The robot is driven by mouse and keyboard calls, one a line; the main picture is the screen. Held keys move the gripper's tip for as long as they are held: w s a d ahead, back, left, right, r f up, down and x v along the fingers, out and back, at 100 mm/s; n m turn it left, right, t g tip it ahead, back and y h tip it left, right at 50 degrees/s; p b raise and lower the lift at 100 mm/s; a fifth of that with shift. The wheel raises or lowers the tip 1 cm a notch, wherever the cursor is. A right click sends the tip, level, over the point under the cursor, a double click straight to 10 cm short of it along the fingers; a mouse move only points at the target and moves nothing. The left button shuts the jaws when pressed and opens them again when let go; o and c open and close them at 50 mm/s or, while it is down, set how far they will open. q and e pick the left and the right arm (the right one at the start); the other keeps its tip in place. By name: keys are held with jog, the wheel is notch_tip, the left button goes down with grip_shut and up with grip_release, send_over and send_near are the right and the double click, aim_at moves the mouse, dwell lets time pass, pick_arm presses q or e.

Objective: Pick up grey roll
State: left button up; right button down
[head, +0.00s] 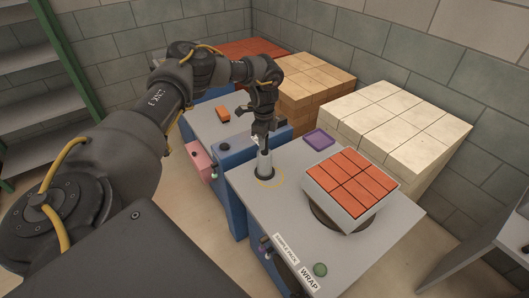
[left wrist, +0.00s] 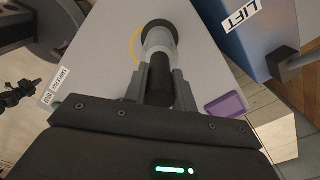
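The grey roll (head: 265,162) stands upright on the grey table (head: 240,187), by a thin yellow ring. In the left wrist view the roll (left wrist: 158,40) has a pale grey body and a dark narrower core. My left gripper (head: 262,138) is above it, pointing down. In the left wrist view the gripper's fingers (left wrist: 160,82) lie against both sides of the dark core. I cannot tell whether the roll's base touches the table. A black gripper, seemingly my right one (left wrist: 14,94), shows small at the left edge of the left wrist view.
A tray of red bricks (head: 351,183) sits on a round turntable at the right. A purple tray (head: 318,139) lies behind the roll. A green button (head: 320,269) and WRAP label are at the front. Pale block stacks (head: 398,118) stand behind.

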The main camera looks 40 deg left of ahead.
pick_arm(q)
grip_shut()
jog(key=shift+r, duration=0.2)
